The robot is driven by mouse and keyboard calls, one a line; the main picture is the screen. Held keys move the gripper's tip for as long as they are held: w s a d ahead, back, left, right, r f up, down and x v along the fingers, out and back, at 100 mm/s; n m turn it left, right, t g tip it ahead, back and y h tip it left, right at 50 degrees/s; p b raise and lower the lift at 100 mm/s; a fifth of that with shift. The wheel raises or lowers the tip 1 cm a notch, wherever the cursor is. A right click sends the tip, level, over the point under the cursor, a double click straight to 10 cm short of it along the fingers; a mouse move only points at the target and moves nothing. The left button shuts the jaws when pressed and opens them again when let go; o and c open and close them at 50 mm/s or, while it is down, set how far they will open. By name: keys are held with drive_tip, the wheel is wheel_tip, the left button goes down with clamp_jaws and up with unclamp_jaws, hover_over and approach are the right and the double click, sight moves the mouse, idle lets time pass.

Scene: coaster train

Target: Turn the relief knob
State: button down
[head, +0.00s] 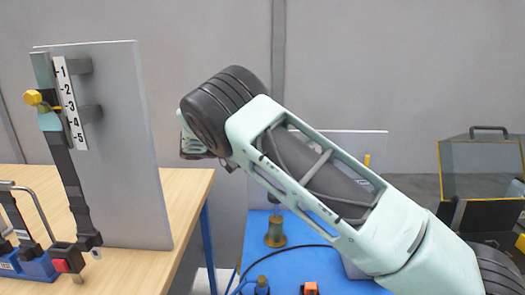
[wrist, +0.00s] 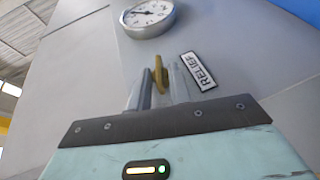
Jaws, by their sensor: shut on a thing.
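The relief knob (wrist: 159,72) is a small yellow-brass piece standing out from a grey panel (wrist: 95,65) in the wrist view. A white RELIEF label (wrist: 198,71) is just to its right. My gripper (wrist: 162,82) is shut on the knob, with one grey finger on each side of it. The fingers and my gripper body cover the lower part of the knob. In the head view my arm's end turns away, and the knob and fingertips are hidden.
A round dial gauge (wrist: 149,17) sits above the knob on the panel. In the head view, an upright board with a numbered scale (head: 70,103) stands on a wooden table (head: 185,205) at left. A blue table (head: 262,262) lies below my arm; an open case (head: 482,175) is at right.

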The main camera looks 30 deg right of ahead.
drive_tip(key=n+h+b, duration=0.1)
drive_tip(key=n+h, duration=0.1)
drive_tip(key=h, duration=0.1)
drive_tip(key=f+n+h+b, duration=0.1)
drive_tip(key=n+h+b, duration=0.1)
drive_tip(key=h, duration=0.2)
drive_tip(key=n+h+b, duration=0.2)
drive_tip(key=h, duration=0.1)
drive_tip(key=shift+s+d+f+t+h, duration=0.2)
drive_tip(key=shift+f+t+h, duration=0.1)
drive_tip(key=shift+f+t, duration=0.1)
drive_tip(key=shift+n, duration=0.3)
drive_tip(key=c, duration=1.3)
unclamp_jaws()
drive_tip(key=shift+b+v, duration=1.2)
drive_tip(key=shift+v, duration=2.5)
drive_tip(key=shift+f, duration=0.1)
